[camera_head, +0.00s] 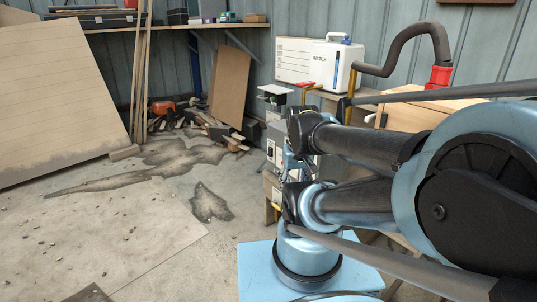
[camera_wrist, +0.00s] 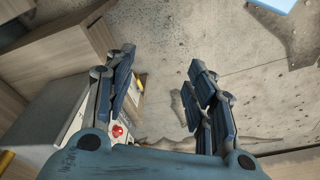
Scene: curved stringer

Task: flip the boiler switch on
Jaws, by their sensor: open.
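My gripper (camera_wrist: 162,62) is open and empty in the wrist view, its two dark padded fingers spread wide apart over the floor. A grey box-shaped unit (camera_wrist: 48,112), possibly the boiler, is at the left of that view, beside and partly behind the left finger. A round red knob or button (camera_wrist: 118,131) shows on its pale front near the base of that finger; I cannot tell whether it is the switch. In the head view a grey unit (camera_head: 274,142) stands just left of my arm, which hides part of it. No switch position can be read.
A white water canister (camera_head: 331,66) and a red-ended dark hose (camera_head: 437,76) are behind my arm. Wooden boxes (camera_wrist: 65,48) border the gripper's left. A leaning board (camera_head: 60,90) and scrap wood (camera_head: 205,128) lie left; the floor (camera_head: 120,225) in front is mostly open.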

